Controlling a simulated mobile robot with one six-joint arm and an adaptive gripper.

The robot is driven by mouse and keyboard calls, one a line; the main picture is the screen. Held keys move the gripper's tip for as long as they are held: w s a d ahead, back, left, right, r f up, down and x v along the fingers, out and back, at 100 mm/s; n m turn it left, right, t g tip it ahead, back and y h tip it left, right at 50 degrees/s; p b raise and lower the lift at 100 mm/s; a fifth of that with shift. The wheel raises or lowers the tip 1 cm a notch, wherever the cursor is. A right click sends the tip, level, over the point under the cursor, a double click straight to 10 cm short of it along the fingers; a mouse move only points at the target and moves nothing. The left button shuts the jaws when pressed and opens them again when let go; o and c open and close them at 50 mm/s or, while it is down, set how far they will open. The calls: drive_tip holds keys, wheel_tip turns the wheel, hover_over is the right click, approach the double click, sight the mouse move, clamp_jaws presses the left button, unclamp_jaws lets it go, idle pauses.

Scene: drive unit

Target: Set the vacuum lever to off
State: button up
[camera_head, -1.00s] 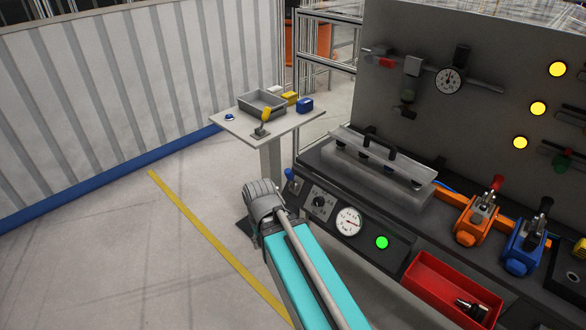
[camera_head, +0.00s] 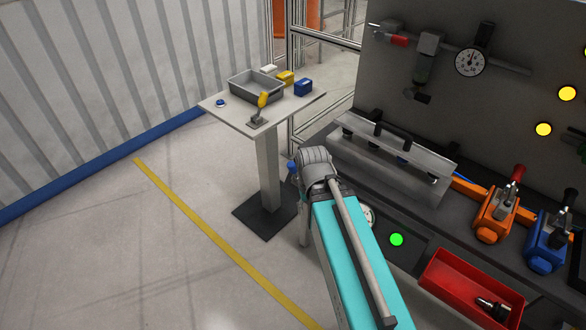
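Two levers show, and I cannot tell by any label which is the vacuum lever. A blue-tipped lever (camera_head: 292,166) is at the left end of the dark bench, right beside the grey joint of my arm, which partly hides it. A yellow-handled lever (camera_head: 262,100) stands tilted up from a small metal base at the front of the pedestal table (camera_head: 222,110). My teal arm link and grey joint cover most of the gauge (camera_head: 370,216) on the bench panel. My gripper is not visible; it is out of sight beyond or below my arm.
The pedestal table also holds a grey tray (camera_head: 240,95), a blue button (camera_head: 221,102) and small boxes. The bench has a lit green lamp (camera_head: 396,239), a red bin (camera_head: 440,285), orange (camera_head: 493,222) and blue (camera_head: 546,248) clamps. The floor left of the yellow line is clear.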

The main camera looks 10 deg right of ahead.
drive_tip(key=o, duration=0.3)
drive_tip(key=shift+w+a, duration=0.1)
drive_tip(key=shift+w, duration=0.05)
drive_tip(key=shift+o, duration=0.2)
drive_tip(key=m+t, duration=0.1)
drive_tip(key=m, duration=1.3)
hover_over(292, 170)
drive_tip(key=shift+w+d+r+p, duration=0.15)
drive_tip(key=shift+d+r+p, duration=0.15)
drive_tip(key=shift+r+p, duration=0.1)
drive_tip(key=shift+f, duration=0.15)
drive_tip(key=f+b, duration=0.4)
drive_tip(key=w+f+b, duration=0.1)
drive_tip(key=f+b, duration=0.8)
drive_tip(key=shift+w+a+f+b, duration=0.15)
drive_tip(key=shift+a+f+b, duration=0.1)
drive_tip(key=shift+b, duration=0.15)
